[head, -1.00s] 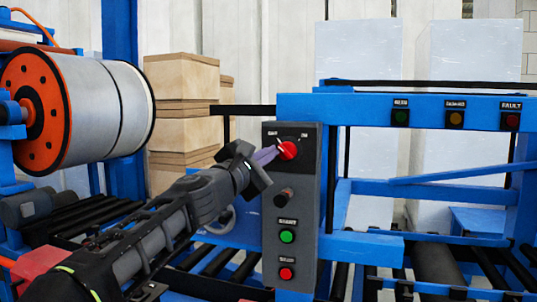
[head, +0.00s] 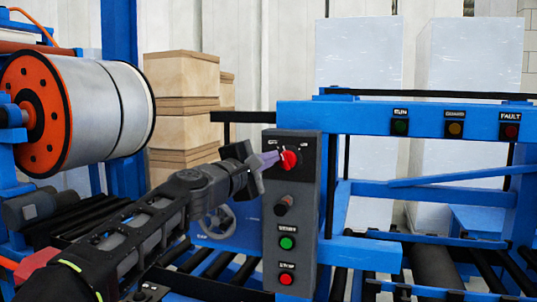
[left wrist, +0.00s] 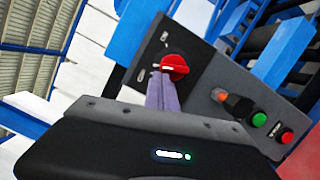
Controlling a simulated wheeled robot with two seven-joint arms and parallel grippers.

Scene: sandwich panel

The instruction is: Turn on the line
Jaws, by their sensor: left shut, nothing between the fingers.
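A grey control box (head: 305,205) stands in the middle of the head view. Its red rotary knob (head: 290,160) is at the top, between two small labels; it also shows in the left wrist view (left wrist: 175,67). Below it are a dark knob (head: 283,205), a green button (head: 287,243) and a red button (head: 286,278). My left gripper (head: 277,158) is shut, with its purple fingertips at the left side of the red knob. In the left wrist view the fingers (left wrist: 162,93) reach the knob's lower edge. Contact is hard to tell. My right gripper is not in view.
A blue frame beam (head: 360,112) to the right carries green, amber and red lamps, all dark. A large reel (head: 105,112) stands at left, with stacked cartons (head: 182,80) behind. Rollers (head: 440,262) run below, and a handwheel (head: 220,220) is left of the box.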

